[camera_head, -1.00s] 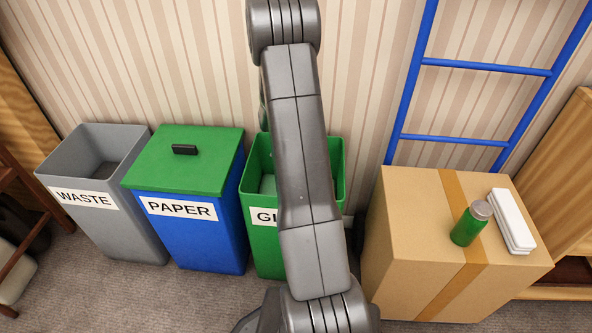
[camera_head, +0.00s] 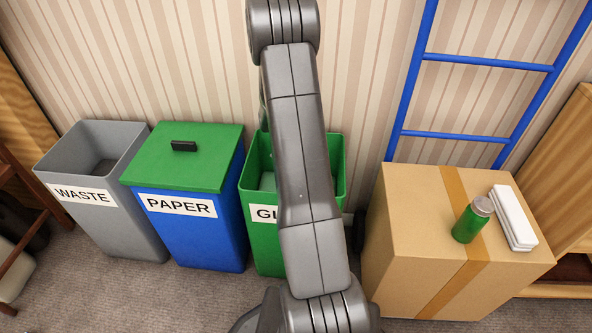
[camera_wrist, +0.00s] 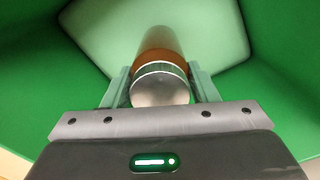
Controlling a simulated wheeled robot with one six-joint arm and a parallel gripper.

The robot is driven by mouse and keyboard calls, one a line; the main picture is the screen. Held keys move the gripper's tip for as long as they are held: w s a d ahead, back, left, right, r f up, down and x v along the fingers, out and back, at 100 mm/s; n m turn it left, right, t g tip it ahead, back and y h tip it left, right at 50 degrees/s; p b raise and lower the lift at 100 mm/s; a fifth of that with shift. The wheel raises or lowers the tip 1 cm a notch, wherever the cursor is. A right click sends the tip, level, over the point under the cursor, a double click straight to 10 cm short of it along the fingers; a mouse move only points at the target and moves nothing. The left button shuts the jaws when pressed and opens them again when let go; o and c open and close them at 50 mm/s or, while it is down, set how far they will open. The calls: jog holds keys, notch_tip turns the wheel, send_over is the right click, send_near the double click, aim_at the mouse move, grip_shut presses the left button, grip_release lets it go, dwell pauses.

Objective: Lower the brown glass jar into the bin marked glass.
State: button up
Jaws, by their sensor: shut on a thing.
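The brown glass jar (camera_wrist: 160,55) with a silvery lid (camera_wrist: 160,88) is between the two fingers of my gripper (camera_wrist: 160,88) in the wrist view. My gripper is shut on it near the lid end. The green walls of the glass bin (camera_wrist: 45,80) surround the jar in that view, with a pale floor below. In the head view the glass bin (camera_head: 258,180) stands open behind my arm, its label partly covered. The jar and my gripper are hidden there. I cannot tell whether the jar touches the bin floor.
An open grey waste bin (camera_head: 120,215) and a blue paper bin (camera_head: 205,235) with a green lid (camera_head: 180,165) stand left. A blue ladder (camera_head: 485,65) leans behind.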

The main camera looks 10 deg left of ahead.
jog(key=shift+f+b, duration=0.85)
jog(key=shift+f, duration=0.45)
dwell(0.4)
jog(key=o, duration=1.2)
jog(key=shift+o, duration=0.2)
notch_tip(320, 180, up, 14)
jog(key=p, duration=0.4)
jog(key=shift+f, duration=0.1)
notch_tip(320, 180, down, 14)
jog(key=b, duration=0.4)
jog(key=shift+r, duration=0.25)
